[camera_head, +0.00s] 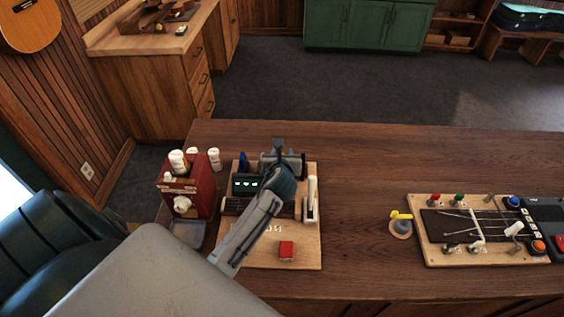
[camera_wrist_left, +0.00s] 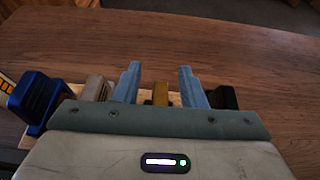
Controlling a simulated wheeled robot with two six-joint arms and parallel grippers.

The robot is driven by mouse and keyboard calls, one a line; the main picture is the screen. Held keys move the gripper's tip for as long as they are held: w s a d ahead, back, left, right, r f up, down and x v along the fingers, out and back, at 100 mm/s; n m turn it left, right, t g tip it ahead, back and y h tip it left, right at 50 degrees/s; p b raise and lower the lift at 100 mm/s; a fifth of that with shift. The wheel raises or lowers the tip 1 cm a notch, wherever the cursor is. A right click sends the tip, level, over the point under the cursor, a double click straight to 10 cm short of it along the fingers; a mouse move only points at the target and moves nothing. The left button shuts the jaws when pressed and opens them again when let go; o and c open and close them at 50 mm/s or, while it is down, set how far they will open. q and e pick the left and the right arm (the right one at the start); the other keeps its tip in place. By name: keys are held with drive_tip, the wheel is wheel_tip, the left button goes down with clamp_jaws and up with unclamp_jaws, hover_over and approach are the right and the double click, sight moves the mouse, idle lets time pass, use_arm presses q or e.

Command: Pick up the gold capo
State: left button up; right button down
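The gold capo (camera_wrist_left: 161,94) shows in the left wrist view as a small yellow-brown block, partly hidden behind my gripper's body. My left gripper (camera_wrist_left: 158,82) is open, with one finger on each side of the capo in the picture and visible gaps between. I cannot tell how far down the fingers reach beside it. In the head view my left gripper (camera_head: 282,158) is over the back of a wooden board (camera_head: 255,255), and the arm hides the gold capo. My right gripper is not in view.
In the wrist view a blue capo (camera_wrist_left: 38,98) and a pale one (camera_wrist_left: 97,87) are left of the fingers, and a black one (camera_wrist_left: 223,97) is close right. A red cabinet (camera_head: 188,190) stands left. The table centre is clear.

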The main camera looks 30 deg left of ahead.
use_arm(q)
drive_tip(key=shift+s, duration=0.1)
clamp_jaws()
drive_tip(key=shift+r, duration=0.1)
